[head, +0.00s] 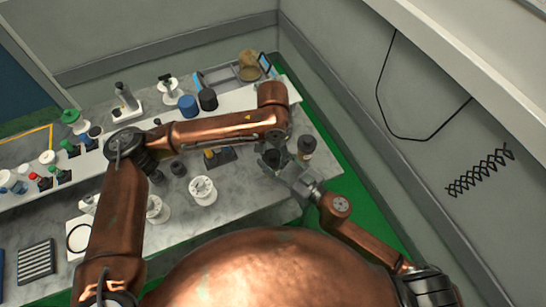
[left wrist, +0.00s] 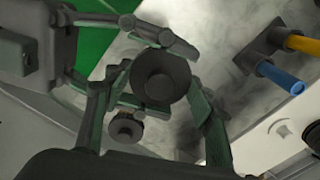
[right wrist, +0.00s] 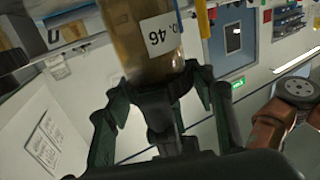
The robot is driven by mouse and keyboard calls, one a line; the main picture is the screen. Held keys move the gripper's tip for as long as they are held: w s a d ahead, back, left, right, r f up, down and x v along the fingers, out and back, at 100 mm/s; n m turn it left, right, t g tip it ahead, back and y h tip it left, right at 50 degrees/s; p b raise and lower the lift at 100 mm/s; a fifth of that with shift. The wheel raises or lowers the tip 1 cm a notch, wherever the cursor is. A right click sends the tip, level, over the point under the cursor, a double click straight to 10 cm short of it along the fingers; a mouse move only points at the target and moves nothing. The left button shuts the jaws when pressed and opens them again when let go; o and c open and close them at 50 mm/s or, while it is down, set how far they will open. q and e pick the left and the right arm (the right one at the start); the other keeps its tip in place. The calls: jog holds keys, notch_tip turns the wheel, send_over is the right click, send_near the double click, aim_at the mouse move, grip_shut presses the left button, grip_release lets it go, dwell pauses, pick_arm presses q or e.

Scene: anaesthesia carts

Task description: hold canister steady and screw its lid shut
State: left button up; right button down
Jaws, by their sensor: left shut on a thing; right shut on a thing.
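The canister (right wrist: 140,45) is amber with a white label ending in 46, which reads upside down in the right wrist view. My right gripper (right wrist: 160,85) is shut on it. In the head view, my right gripper (head: 294,178) meets my left gripper (head: 272,158) above the right end of the bench. The dark round lid (left wrist: 160,75) shows end-on between the fingers of my left gripper (left wrist: 158,95), which is shut on it. The fingers hide most of the canister in the head view, and I cannot tell how tightly the lid sits.
A dark-capped jar (head: 306,146) stands on the bench (head: 240,190) just right of the grippers. A white round container (head: 203,191) and a small dark block (head: 222,156) stand to the left. A grey tray (head: 217,78) lies at the back. The wall is close on the right.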

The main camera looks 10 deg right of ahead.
pick_arm(q)
jog(key=shift+a, duration=0.1)
jog(key=o, duration=1.3)
jog(key=shift+r, duration=0.1)
jog(key=shift+r, duration=2.2)
jog(key=shift+c, duration=0.3)
